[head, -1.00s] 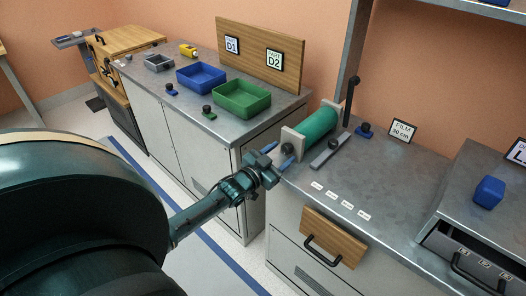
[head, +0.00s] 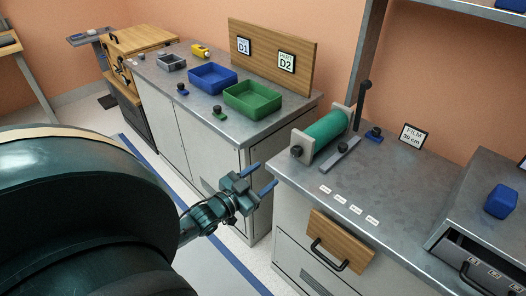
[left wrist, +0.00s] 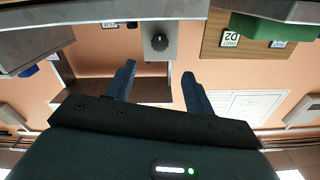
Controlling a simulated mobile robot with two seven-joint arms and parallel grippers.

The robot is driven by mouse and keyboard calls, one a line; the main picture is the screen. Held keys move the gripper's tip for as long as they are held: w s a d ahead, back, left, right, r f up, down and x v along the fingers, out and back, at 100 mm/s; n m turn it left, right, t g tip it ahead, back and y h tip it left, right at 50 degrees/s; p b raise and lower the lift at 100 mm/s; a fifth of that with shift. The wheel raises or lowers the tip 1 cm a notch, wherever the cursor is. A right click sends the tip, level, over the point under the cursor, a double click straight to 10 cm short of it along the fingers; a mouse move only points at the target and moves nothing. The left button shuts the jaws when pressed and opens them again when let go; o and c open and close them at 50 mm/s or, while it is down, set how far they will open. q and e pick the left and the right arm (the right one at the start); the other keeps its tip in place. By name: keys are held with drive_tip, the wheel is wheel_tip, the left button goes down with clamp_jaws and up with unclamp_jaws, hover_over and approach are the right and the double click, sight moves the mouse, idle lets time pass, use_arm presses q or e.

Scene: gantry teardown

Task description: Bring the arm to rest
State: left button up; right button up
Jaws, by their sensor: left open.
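My left gripper (head: 258,180) shows in the head view in front of the gap between the two counters, left of the film counter's front left corner. Its two blue fingers are apart with nothing between them. In the left wrist view the same open gripper (left wrist: 160,85) shows from behind, its fingers pointing towards the counter side and an upside-down scene. My left arm reaches in from the left and hides part of the floor. My right gripper is in no view.
The film counter (head: 385,200) carries a green roll (head: 325,129) in a holder, a film sign (head: 412,136) and several labels. The left counter (head: 185,104) holds a blue tray (head: 212,79) and a green tray (head: 254,100).

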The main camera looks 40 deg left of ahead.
use_arm(q)
drive_tip(key=s+d+f+g+h+p, duration=0.1)
drive_tip(key=s+d+f+g, duration=0.1)
drive_tip(key=s+d, duration=0.5)
drive_tip(key=s+d+f+g+h+p, duration=0.1)
drive_tip(key=s+d+f+g, duration=0.2)
drive_tip(key=d, duration=1.2)
drive_tip(key=s+g, duration=0.2)
drive_tip(key=s, duration=0.2)
drive_tip(key=shift+s+d+f+n, duration=0.2)
drive_tip(key=shift+f+n, duration=0.15)
drive_tip(key=shift+n, duration=0.05)
